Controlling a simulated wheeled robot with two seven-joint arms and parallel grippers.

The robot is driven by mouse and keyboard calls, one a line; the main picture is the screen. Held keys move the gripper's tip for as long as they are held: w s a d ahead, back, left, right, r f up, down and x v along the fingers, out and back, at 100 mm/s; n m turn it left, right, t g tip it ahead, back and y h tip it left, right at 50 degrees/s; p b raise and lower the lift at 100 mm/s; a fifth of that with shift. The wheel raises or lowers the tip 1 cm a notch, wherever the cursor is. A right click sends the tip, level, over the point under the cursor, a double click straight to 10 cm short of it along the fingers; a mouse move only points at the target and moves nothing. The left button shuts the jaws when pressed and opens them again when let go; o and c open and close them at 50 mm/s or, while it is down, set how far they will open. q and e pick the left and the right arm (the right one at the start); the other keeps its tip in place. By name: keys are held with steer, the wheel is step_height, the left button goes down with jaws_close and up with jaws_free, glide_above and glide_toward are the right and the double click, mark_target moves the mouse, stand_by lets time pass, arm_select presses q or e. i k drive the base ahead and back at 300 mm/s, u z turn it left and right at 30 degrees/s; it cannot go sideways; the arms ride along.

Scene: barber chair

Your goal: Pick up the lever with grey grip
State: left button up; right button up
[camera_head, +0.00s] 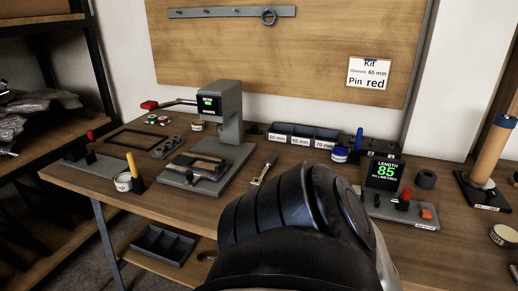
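A slim metal piece (263,168) lies on the workbench between the grey press and my arm. It may be the lever, but it is too small to tell whether its grip is grey. Another lever, with a red grip (149,105), sticks out to the left of the grey press (222,112). Neither of my grippers shows. A large dark rounded link of my arm fills the lower middle of the view and hides part of the bench.
The wooden workbench (150,200) carries labelled bins (304,137), a blue-handled tool in a tub (357,142), a length display (383,176) and a wooden cylinder on a stand (490,150). A "Pin red" card (369,73) hangs behind. Bare wood lies left of my arm.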

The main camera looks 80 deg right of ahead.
mark_target(266, 170)
steer(key=k, duration=0.3)
steer(key=z, duration=1.3)
